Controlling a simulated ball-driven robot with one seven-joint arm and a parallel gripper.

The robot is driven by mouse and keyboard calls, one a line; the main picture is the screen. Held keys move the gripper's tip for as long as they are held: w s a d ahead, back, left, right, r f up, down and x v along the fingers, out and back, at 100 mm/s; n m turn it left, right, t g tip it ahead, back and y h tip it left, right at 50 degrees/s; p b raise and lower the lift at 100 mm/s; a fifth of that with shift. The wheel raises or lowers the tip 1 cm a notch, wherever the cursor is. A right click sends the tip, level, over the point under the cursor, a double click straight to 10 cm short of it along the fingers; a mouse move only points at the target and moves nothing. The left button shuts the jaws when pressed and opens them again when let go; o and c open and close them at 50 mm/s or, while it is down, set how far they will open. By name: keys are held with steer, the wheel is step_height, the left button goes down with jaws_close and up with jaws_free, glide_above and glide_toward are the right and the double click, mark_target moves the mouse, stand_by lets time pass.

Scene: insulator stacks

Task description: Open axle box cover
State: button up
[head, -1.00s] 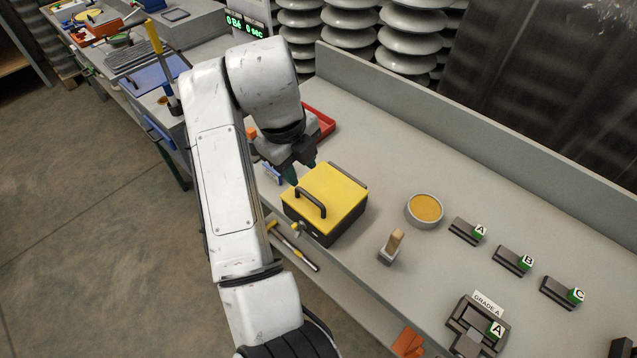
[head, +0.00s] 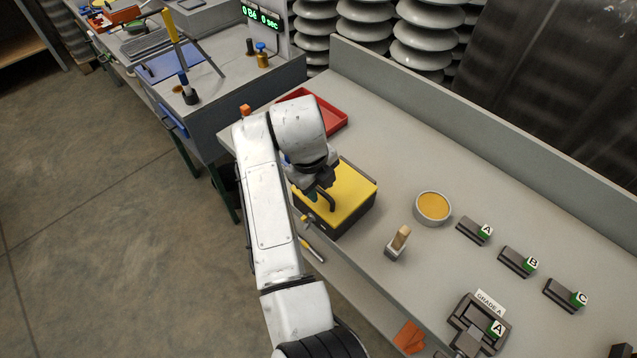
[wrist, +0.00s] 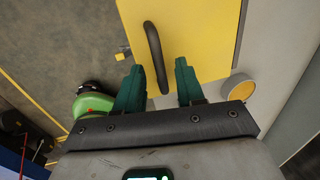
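The axle box (head: 345,227) is a dark box with a flat yellow cover (head: 352,194) at the bench's front edge. The cover lies shut. A black bar handle (head: 327,199) stands on it near its front side. My gripper (head: 312,192) is above the front left part of the cover, at the handle. In the wrist view my gripper (wrist: 160,85) has its two green fingers apart. The handle (wrist: 155,58) reaches down between them, nearer the left finger. No contact is visible. In the head view my wrist hides part of the cover.
A round tin of yellow stuff (head: 432,207) and a wooden-handled brush (head: 398,242) stand right of the box. A red tray (head: 325,112) lies behind my arm. Lettered dark blocks (head: 474,230) are farther right. The bench between them is bare.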

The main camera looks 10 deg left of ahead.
jaws_close()
steer(key=shift+w+r, duration=0.1)
steer(key=shift+w, duration=0.05)
stand_by(0.5)
